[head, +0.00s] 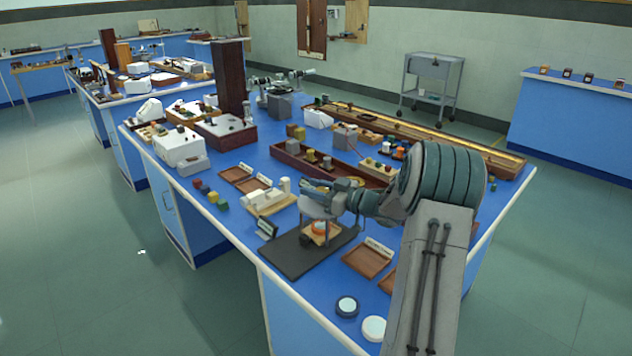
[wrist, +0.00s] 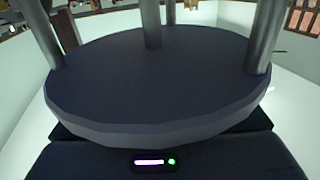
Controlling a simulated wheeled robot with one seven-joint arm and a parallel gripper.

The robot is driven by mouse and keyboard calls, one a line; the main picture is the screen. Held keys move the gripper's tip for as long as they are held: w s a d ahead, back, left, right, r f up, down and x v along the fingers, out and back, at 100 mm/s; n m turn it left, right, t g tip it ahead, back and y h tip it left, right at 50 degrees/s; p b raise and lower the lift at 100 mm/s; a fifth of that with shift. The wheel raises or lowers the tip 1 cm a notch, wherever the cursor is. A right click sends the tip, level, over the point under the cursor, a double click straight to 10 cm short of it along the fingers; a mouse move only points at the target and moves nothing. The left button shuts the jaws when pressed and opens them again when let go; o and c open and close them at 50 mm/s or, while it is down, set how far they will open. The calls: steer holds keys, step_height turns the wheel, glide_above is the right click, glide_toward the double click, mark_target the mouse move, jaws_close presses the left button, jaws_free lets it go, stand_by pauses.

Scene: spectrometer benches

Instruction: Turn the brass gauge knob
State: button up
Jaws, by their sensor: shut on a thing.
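My gripper (head: 306,185) points left in the head view, above the near bench and close to a pale round plate on thin posts (head: 318,207). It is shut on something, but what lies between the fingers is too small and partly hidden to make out. I cannot pick out the brass gauge knob for certain in either view. Under the plate, an orange-topped piece (head: 320,228) sits on a dark base (head: 292,258). In the wrist view a broad dark disc (wrist: 155,85) with metal posts fills the picture, and the fingertips do not show.
A cream device (head: 268,203) stands just left of my gripper. A long wooden tray with pegs (head: 345,172) lies behind it. Small coloured blocks (head: 212,197) are near the left edge.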

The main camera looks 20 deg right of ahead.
steer(key=shift+s+a+n+g+y+p, duration=0.1)
steer(key=shift+n+g+y+p, duration=0.4)
steer(key=shift+n+g+y, duration=0.35)
steer(key=shift+s+a+n+g+y+p, duration=0.1)
steer(key=shift+n+g+y+p, duration=0.4)
steer(key=shift+n+g+y, duration=0.35)
steer(key=shift+g+y, duration=0.3)
steer(key=o, duration=1)
steer(key=b+v, duration=0.1)
steer(key=v, duration=1.3)
